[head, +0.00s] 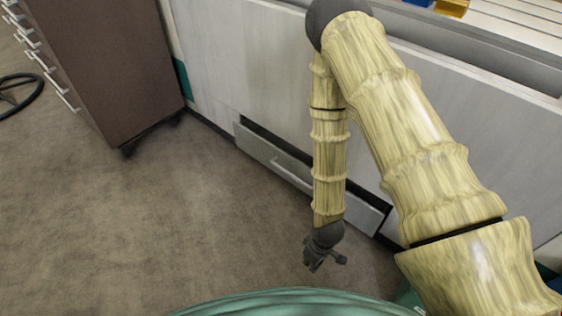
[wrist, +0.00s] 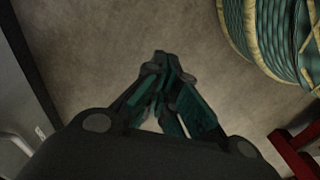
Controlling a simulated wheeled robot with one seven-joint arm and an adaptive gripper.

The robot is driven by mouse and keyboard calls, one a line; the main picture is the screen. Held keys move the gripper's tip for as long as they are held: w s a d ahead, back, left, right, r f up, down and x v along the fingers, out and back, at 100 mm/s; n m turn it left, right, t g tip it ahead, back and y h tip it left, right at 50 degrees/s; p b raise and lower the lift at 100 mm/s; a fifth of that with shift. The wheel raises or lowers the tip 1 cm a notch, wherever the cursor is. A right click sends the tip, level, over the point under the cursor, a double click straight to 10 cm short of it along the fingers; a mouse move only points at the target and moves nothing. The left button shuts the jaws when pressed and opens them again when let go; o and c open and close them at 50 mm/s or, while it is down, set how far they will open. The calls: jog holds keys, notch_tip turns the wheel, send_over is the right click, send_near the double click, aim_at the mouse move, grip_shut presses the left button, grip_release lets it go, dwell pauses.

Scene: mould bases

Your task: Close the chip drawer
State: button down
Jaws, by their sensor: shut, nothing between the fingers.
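The chip drawer (head: 280,160) is low in the grey cabinet front (head: 225,85) in the head view. It stands out a little, with a dark gap along its top edge and at its right end. Its light bar handle (head: 291,176) is on the front face, and my arm hides part of the drawer to the right of it. My gripper (head: 318,264) hangs low in front of the drawer's right part, apart from it. In the wrist view my gripper (wrist: 165,62) points down at the floor with its fingers together and empty.
A brown cabinet (head: 105,55) with several handles stands on the left on casters. A black ring-shaped thing (head: 20,92) lies at the far left. Brown floor (head: 190,215) is clear left of my gripper. A red frame part (wrist: 295,150) shows at the wrist view's lower right.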

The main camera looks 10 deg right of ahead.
jog(key=w+a+n+b, duration=0.2)
jog(key=w+n, duration=0.3)
jog(key=w, duration=0.4)
jog(key=w+a+n+b, duration=0.3)
jog(key=w+n, duration=0.2)
jog(key=w, duration=0.5)
jog(key=w+a+r+n+t+h+b, duration=0.15)
jog(key=w+r+n, duration=0.35)
jog(key=w, duration=0.5)
jog(key=w+r+n+t+h+b, duration=0.1)
jog(key=w+r+n+h+b, duration=0.3)
jog(key=w, duration=0.6)
jog(key=b, duration=0.5)
send_near(282, 160)
jog(key=shift+y, duration=0.45)
jog(key=shift+s+d+f, duration=0.4)
jog(key=shift+f, duration=0.2)
jog(key=shift+s+d+f, duration=0.45)
jog(key=shift+f, duration=0.15)
jog(key=shift+s+d+f, duration=0.4)
jog(key=shift+f, duration=0.25)
